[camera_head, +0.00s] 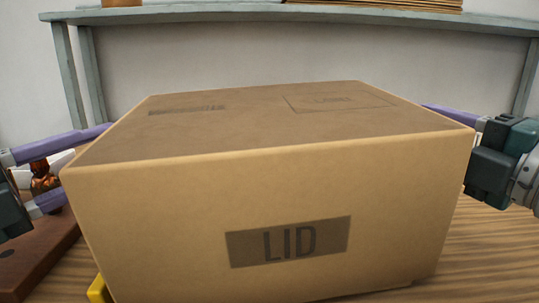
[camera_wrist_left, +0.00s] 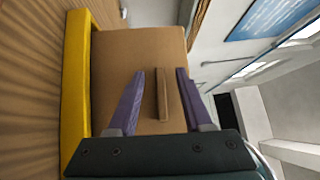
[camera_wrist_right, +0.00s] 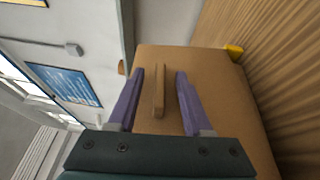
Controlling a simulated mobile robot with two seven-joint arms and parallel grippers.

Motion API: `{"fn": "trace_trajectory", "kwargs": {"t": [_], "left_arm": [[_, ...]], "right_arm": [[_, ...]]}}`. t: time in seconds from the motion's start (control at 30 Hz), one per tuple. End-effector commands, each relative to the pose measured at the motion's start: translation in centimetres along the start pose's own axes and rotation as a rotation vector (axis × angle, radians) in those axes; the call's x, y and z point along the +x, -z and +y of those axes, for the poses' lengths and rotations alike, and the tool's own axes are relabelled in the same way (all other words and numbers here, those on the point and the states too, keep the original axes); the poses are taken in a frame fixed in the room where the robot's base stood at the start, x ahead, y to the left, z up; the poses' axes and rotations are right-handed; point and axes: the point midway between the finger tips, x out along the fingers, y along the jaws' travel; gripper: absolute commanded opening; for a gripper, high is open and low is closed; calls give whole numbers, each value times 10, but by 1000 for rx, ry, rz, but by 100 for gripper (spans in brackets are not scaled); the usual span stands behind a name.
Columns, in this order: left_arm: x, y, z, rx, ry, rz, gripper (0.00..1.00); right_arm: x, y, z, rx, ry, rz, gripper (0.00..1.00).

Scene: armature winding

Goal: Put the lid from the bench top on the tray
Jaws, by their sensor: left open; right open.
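The lid (camera_head: 265,195) is a large brown box-shaped block marked LID, sitting in the middle of the bench top. A bar handle stands out from each end: the left handle (camera_wrist_left: 162,100) and the right handle (camera_wrist_right: 159,95) show in the wrist views. My left gripper (camera_wrist_left: 161,70) is open at the lid's left end, its fingers on either side of that handle. My right gripper (camera_wrist_right: 160,71) is open at the right end, its fingers likewise astride the other handle. The lid partly hides fingers of both grippers in the head view. I cannot clearly identify the tray.
A yellow edge piece (camera_wrist_left: 75,90) runs by the lid's left end. A brown board (camera_head: 40,255) lies at the left, with a copper-coloured part (camera_head: 42,174) near it. A grey-green shelf (camera_head: 290,16) spans the back. Bare wooden bench top (camera_head: 490,255) shows at the right.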

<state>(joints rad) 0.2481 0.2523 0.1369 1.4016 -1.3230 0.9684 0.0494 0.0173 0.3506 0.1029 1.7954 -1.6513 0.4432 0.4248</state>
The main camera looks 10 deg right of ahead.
Motion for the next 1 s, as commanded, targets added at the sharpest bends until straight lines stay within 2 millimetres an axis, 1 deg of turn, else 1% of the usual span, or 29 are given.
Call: {"fn": "trace_trajectory", "kwargs": {"t": [0.1,0.4,0.83,1.0], "left_arm": [[6,0,0,-1,1,1,50],[7,0,0,-1,0,0,49],[7,0,0,-1,0,0,0],[7,0,0,-1,0,0,0]], "right_arm": [[6,0,0,-1,0,0,50],[7,0,0,0,1,0,49],[7,0,0,0,1,0,0],[7,0,0,0,1,0,0]]}}
